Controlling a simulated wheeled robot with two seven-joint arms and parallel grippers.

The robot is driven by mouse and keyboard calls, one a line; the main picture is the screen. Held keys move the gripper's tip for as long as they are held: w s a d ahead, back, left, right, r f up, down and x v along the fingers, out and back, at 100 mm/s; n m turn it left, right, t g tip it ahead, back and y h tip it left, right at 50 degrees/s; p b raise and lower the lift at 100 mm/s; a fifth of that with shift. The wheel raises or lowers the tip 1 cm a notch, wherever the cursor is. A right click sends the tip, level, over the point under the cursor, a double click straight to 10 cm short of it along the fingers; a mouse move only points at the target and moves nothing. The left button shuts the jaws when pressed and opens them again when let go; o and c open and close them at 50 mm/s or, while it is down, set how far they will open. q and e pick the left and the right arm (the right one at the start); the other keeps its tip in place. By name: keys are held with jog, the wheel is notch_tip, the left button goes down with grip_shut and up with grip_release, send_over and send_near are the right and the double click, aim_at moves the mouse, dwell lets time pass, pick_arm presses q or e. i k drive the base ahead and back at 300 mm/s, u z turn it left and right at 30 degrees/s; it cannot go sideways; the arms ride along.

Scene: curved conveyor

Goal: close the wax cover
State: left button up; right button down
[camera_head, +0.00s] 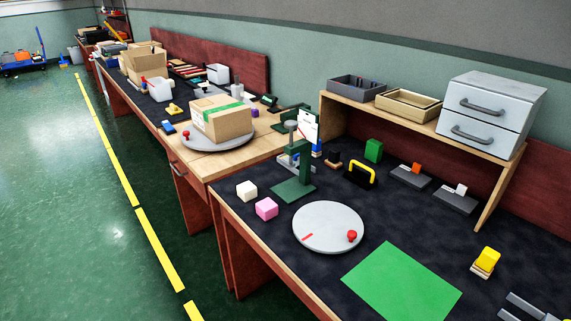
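Nothing in view is clearly marked as a wax cover. A small yellow piece (488,257) sits tilted on a pale wooden base (482,270) at the right of the dark table; I cannot tell if it is a cover or how it is joined. Two grey parallel prongs at the bottom right edge look like the fingers of my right gripper (521,309). They are apart, with nothing seen between them, in front of and apart from the yellow piece. My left gripper is not in view.
The dark table (400,220) holds a grey disc (328,238) with a red knob, a green sheet (402,284), a pink cube (266,209), a white cube (247,191) and a green stand (297,185). A grey drawer unit (492,112) stands on the wooden shelf (410,118).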

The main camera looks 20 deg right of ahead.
aim_at(295, 158)
jog(key=u, duration=0.95)
jog(key=k, duration=1.2)
jog(key=u, duration=0.6)
jog(key=i, duration=1.75)
jog(key=z, duration=1.65)
jog(key=i, duration=1)
jog(key=z, duration=1.15)
